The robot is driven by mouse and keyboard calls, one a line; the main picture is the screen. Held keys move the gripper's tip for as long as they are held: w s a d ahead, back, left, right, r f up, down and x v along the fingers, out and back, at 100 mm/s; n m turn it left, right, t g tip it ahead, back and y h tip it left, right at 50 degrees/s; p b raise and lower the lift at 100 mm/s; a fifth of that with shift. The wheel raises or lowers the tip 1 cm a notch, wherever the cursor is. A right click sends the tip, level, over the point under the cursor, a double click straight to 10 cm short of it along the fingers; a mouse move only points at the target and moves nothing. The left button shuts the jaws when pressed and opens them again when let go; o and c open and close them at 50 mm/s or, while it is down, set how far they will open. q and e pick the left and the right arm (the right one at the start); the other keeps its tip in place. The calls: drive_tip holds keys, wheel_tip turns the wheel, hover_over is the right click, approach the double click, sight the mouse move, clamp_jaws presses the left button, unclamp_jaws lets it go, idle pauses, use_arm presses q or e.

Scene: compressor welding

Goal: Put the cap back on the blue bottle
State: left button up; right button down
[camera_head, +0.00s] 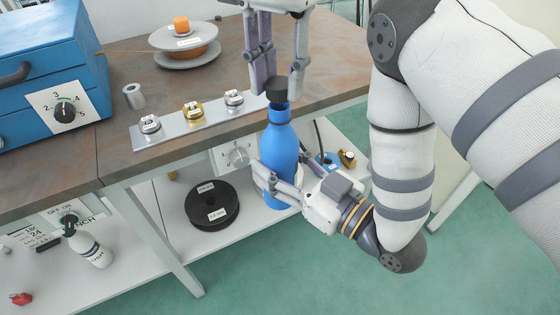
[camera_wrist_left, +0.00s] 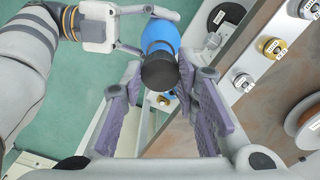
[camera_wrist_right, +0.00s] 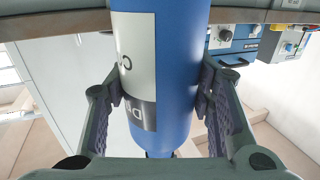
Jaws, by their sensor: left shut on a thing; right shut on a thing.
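The blue bottle (camera_head: 279,145) stands upright in the air in front of the bench's edge. My right gripper (camera_head: 284,178) is shut around its lower body; the right wrist view shows the bottle (camera_wrist_right: 178,60) between both fingers, with a white and black label. The black cap (camera_head: 276,91) is at the top of the bottle's neck. My left gripper (camera_head: 279,86) comes from above and is shut on the cap. In the left wrist view the cap (camera_wrist_left: 160,72) sits between the fingertips and covers the bottle's mouth (camera_wrist_left: 159,36). Whether cap and neck touch is unclear.
The bench top (camera_head: 120,72) holds a blue box (camera_head: 45,65) with a dial, a spool (camera_head: 185,45) and a plate of fittings (camera_head: 190,122). On the lower shelf are a black spool (camera_head: 211,205) and a white bottle (camera_head: 92,250). Green floor is clear at the front.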

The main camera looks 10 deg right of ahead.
idle(0.6)
use_arm(q)
drive_tip(key=shift+f, duration=0.85)
drive_tip(key=shift+f, duration=0.55)
